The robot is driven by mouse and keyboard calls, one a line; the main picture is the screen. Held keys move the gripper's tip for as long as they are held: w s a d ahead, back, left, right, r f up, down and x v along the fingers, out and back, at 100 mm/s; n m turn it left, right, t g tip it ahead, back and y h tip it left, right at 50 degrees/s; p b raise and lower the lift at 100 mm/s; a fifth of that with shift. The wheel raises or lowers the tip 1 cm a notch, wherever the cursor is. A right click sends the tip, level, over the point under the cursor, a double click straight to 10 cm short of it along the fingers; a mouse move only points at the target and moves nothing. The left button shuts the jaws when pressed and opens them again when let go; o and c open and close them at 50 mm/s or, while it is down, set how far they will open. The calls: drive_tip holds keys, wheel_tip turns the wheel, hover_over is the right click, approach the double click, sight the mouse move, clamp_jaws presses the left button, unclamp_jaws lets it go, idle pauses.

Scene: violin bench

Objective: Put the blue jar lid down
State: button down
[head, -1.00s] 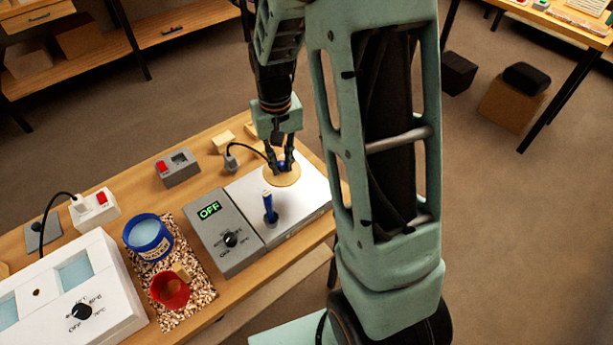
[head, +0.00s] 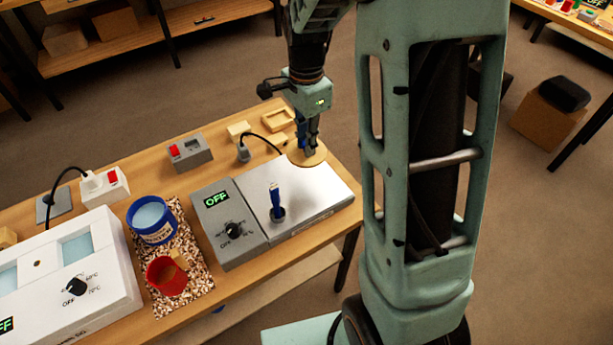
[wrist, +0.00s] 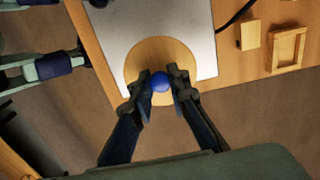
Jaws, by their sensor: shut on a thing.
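The lid (head: 307,157) is a round, flat wooden disc with a blue knob. My gripper (head: 311,150) points down and is shut on the knob. The wrist view shows the blue knob (wrist: 160,82) between my fingertips (wrist: 160,88), with the pale disc (wrist: 150,52) under it. The disc is over the far end of the silver plate (head: 315,198) and overlaps its edge. I cannot tell whether it touches the plate or hangs just above it. A blue open jar (head: 152,220) with pale content stands at the left on a speckled mat (head: 196,270).
A blue-handled tool (head: 277,200) stands upright on the plate beside a grey control box (head: 228,225) reading OFF. A red pot (head: 167,277) stands by the jar. Small wooden pieces (head: 278,119) and a cable plug (head: 244,153) lie behind the plate. A white device (head: 80,265) fills the left.

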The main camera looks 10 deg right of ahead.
sight(306, 178)
wheel_tip(306, 178, down, 10)
drive_tip(key=shift+r, duration=0.1)
drive_tip(key=c, duration=1.8)
unclamp_jaws()
drive_tip(key=shift+c, duration=0.2)
wheel_tip(306, 178, up, 12)
drive_tip(key=shift+r, duration=0.2)
